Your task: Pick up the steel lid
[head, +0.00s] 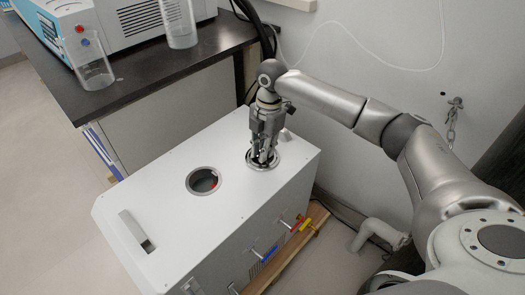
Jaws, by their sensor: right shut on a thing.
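The steel lid (255,166) is a round metal disc on the top of the white distiller box (155,199), towards its back right. My right gripper (263,160) points straight down over the lid, its fingers shut at the lid's middle. The fingers cover the lid's centre, so its knob is hidden. I cannot tell whether the lid is raised from the top. An open round hole (203,181) with a dark inside and a bit of red lies to the left of the lid. My left gripper is out of view.
A metal handle or plate (137,231) lies on the box's left end. Coloured valves (301,224) stick out of its front. A dark bench (160,65) behind holds two clear beakers (92,66) (179,24) and a blue-white instrument. A wall stands at right.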

